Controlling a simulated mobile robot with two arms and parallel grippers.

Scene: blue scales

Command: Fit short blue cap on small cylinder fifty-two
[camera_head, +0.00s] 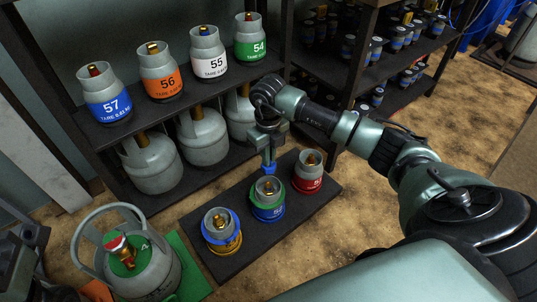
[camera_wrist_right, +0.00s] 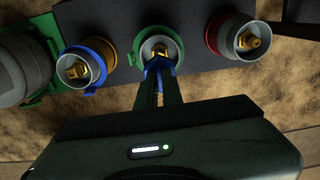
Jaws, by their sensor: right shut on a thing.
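My right gripper (camera_head: 268,160) is shut on a small blue piece, seemingly the short blue cap (camera_head: 269,170), at its fingertips. The blue piece also shows in the right wrist view (camera_wrist_right: 158,65), close to the near rim of the middle small cylinder (camera_wrist_right: 160,46); I cannot tell if they touch. In the head view this cylinder (camera_head: 268,190) stands upright with a green collar, a blue label and a brass valve on top. Its label number is not clearly legible.
Beside the middle cylinder stand a yellow-labelled cylinder with a blue collar (camera_head: 221,228) and a red-labelled one (camera_head: 308,172), on a dark board (camera_head: 190,222). A large cylinder (camera_head: 150,275) stands front left. Behind is a shelf (camera_head: 190,108) with several numbered cylinders.

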